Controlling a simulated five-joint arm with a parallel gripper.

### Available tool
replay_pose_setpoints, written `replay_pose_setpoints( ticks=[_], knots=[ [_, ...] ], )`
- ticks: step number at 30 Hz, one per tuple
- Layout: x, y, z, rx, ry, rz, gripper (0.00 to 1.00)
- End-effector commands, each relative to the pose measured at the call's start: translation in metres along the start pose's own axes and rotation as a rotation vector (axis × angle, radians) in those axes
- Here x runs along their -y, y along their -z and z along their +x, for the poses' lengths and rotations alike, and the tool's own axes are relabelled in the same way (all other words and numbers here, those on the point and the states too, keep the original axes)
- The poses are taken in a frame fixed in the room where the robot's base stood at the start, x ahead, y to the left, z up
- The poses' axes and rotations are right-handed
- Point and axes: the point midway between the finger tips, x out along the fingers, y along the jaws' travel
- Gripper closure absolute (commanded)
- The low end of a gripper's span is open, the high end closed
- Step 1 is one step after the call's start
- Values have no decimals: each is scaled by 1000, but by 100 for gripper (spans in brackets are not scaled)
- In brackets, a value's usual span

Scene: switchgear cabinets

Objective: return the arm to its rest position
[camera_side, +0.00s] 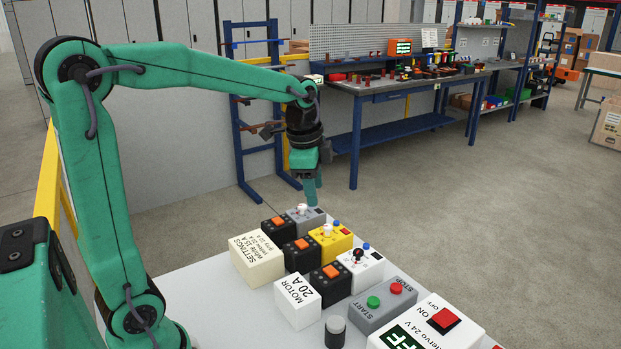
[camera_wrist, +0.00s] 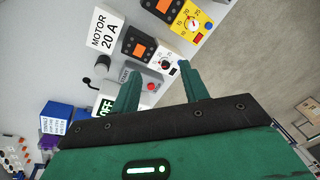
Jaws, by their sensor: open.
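My green arm reaches out over the white work surface (camera_side: 205,290) in the side view. My gripper (camera_side: 313,195) points down above the far end of the row of devices, near the grey dial unit (camera_side: 305,215). In the wrist view the two fingers of my gripper (camera_wrist: 160,82) stand apart with nothing held between them. Beyond them show the white dial unit (camera_wrist: 165,62) and the grey start/stop box (camera_wrist: 148,82). Whether the fingertips touch any device cannot be told from the side view.
A yellow dial unit (camera_side: 328,242), a MOTOR 20 A block (camera_side: 298,300), a SETTINGS block (camera_side: 257,257) and a servo switch box (camera_side: 430,325) crowd the surface. A blue workbench (camera_side: 400,88) stands behind. Open floor (camera_side: 480,200) lies to the right.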

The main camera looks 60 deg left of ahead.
Motion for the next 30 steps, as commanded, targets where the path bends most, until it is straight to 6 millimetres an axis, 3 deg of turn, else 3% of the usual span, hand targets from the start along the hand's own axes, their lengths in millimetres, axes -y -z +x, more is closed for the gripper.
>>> replay_pose_setpoints(
  ticks=[6, 13, 24, 30],
  knots=[
    [-40, -12, -23, -56, 49, -182, 55],
    [-80, -27, -36, -125, 82, -377, 55],
    [-137, -56, -37, -248, 97, -678, 55],
    [-152, -64, -34, -288, 92, -772, 55]
  ],
)
